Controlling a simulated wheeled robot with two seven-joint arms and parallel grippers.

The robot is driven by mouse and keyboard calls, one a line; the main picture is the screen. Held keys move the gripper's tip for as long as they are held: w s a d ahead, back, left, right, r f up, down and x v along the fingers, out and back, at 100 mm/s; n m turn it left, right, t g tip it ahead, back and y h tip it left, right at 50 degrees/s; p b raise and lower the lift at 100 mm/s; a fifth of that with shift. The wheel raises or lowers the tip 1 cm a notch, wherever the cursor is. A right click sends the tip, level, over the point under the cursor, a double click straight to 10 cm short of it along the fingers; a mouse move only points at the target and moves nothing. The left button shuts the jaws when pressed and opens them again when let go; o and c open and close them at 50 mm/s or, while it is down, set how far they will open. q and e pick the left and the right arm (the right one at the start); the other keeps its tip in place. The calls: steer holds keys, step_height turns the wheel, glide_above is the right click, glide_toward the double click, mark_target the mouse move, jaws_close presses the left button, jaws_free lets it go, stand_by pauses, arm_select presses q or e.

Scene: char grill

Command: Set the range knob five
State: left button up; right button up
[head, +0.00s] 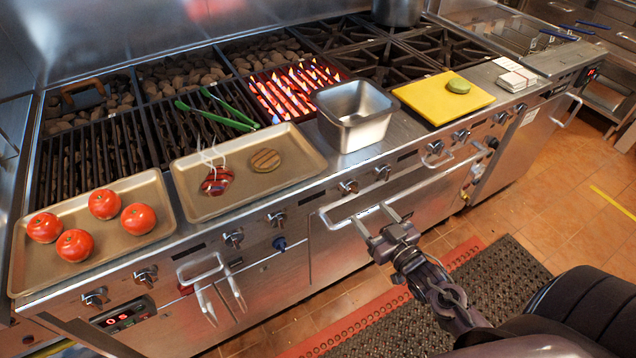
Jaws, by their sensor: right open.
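A row of silver range knobs runs along the front panel of the grill. Two knobs sit at the left end, (95,297) and (146,275). Two more, a knob (233,238) and a knob (276,219), are below the tray, and a middle pair, a knob (348,187) and a knob (382,172), is below the steel pan. Others continue to the right. I cannot tell which is range knob five. My right gripper (372,217) is open and empty, in front of the oven door below the middle pair, apart from the knobs. My left gripper is out of view.
A long oven handle (440,180) juts out near my right gripper. On top are a tomato tray (155,188), a second tray (183,168), a steel pan (370,132), a yellow board (420,100) and green tongs (215,115). One grill section glows (290,90).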

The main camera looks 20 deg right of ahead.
mark_target(354, 192)
steer(key=w, duration=0.2)
steer(key=w+r, duration=0.1)
steer(key=w, duration=0.1)
steer(key=w+a, duration=0.1)
steer(key=w, duration=0.2)
steer(key=shift+w+r+p, duration=0.1)
steer(key=shift+r+p, duration=0.05)
steer(key=shift+p, duration=0.25)
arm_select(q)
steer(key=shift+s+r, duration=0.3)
arm_select(e)
steer(key=shift+w, duration=0.3)
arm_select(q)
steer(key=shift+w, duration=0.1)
arm_select(e)
steer(key=shift+c, duration=0.5)
steer(key=c, duration=0.9)
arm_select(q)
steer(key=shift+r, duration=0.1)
arm_select(e)
steer(key=shift+o, duration=0.2)
